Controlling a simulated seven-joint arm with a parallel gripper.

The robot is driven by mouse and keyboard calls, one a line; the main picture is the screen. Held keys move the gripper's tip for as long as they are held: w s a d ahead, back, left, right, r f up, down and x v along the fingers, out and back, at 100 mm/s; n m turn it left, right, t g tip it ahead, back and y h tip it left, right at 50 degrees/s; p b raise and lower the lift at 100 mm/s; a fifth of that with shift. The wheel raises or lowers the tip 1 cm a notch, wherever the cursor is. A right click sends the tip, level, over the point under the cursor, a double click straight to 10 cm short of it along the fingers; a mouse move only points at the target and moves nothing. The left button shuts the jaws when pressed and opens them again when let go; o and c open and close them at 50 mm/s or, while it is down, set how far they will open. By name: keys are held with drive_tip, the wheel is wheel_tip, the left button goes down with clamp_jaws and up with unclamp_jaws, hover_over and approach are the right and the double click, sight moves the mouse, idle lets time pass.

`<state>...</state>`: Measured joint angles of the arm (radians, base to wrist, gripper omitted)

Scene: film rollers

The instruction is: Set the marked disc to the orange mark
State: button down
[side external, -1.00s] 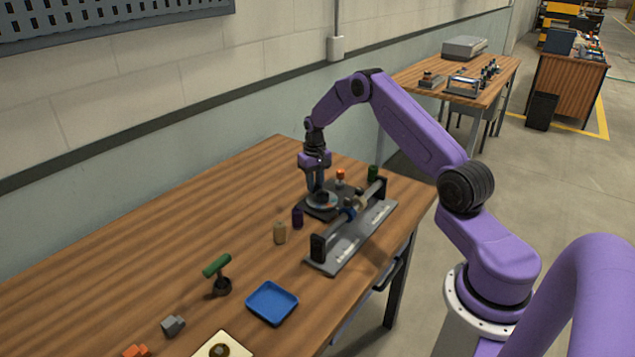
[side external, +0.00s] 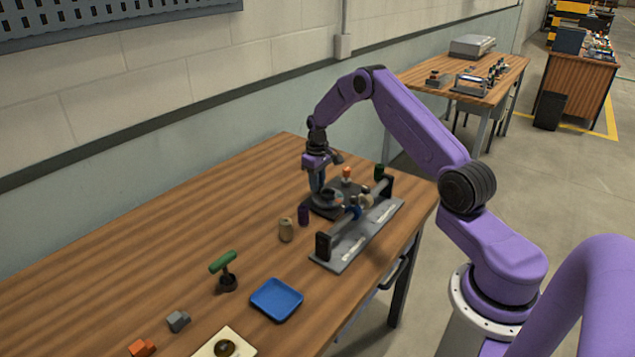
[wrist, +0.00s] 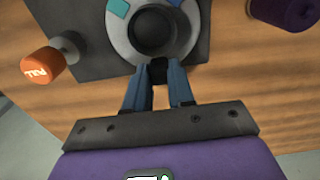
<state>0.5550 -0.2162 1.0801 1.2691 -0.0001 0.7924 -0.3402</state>
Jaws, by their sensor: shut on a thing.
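The round grey disc (wrist: 186,38) sits on a dark square base (wrist: 88,30), with a dark round hub at its middle. It shows small in the side view (side external: 328,197). A teal patch (wrist: 118,8) lies on its upper left part, with blue and white bits at the picture's top edge. My gripper (wrist: 158,82) points down at the disc's near rim, its blue fingers shut on a small black tab (wrist: 158,68) there. The gripper also shows in the side view (side external: 318,188). I cannot make out an orange mark on the disc or base.
An orange knob lettered PULL (wrist: 42,66) stands beside the base. A purple cylinder (side external: 303,215) and a tan one (side external: 286,230) stand near. A grey roller stand (side external: 352,240) lies close on the right. A blue tray (side external: 276,299) is toward the front.

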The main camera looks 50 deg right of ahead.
drive_tip(key=c, duration=1)
unclamp_jaws()
drive_tip(key=shift+o, duration=0.2)
drive_tip(key=shift+r, duration=0.1)
wheel_tip(320, 180, up, 17)
drive_tip(key=shift+r, duration=0.15)
